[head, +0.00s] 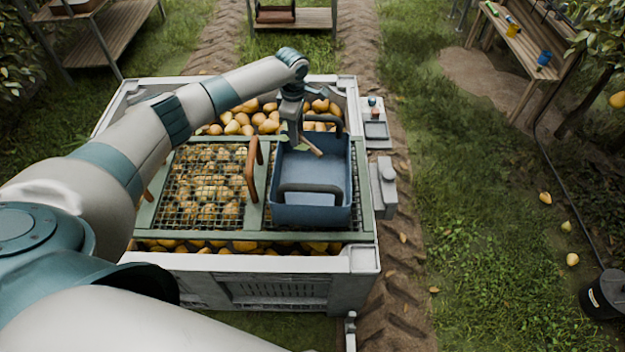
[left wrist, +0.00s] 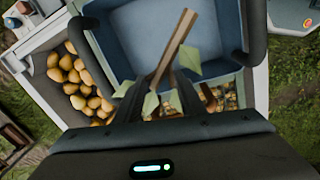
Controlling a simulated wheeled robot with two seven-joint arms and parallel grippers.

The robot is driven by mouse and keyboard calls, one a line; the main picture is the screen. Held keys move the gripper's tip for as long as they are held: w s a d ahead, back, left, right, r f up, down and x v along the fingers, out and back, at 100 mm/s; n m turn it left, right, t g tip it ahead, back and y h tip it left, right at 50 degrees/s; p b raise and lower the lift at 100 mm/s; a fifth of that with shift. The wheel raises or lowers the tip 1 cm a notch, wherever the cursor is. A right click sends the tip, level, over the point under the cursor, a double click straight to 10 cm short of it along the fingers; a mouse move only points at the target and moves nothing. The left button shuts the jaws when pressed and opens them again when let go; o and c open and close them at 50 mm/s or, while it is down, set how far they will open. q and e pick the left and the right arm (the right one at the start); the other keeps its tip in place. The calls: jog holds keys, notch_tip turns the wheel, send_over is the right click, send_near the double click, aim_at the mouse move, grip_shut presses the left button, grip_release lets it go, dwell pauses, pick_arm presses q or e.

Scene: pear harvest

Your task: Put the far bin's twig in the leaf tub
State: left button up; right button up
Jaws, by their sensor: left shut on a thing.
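My left gripper (head: 292,122) is shut on a brown twig (head: 313,146) with green leaves. It holds the twig over the far part of a blue tub (head: 310,213) with dark handles. In the left wrist view the twig (left wrist: 181,42) sticks out from between the fingers (left wrist: 160,85), with leaves on both sides, above the blue tub's floor (left wrist: 138,40). The tub looks empty and stands on the mesh lid of the pale pear bin (head: 290,262). A black tub (head: 604,296) stands on the grass at the right edge, partly cut off. My right gripper is out of view.
Pears (head: 237,123) fill the bin under the green frame and mesh (head: 203,187). A brown handle (head: 252,170) rises beside the blue tub. Grey boxes (head: 384,188) sit along the bin's right side. A wooden bench (head: 525,55) stands at back right; grass between is mostly clear, with several fallen pears.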

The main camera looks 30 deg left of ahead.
pick_arm(q)
jog(key=o, duration=1.1)
jog(key=shift+r, duration=0.15)
notch_tip(320, 180, up, 17)
jog(key=s+b, duration=0.1)
jog(key=b, duration=0.3)
jog(key=shift+s+d, duration=0.1)
jog(key=shift+s, duration=0.05)
dwell(0.4)
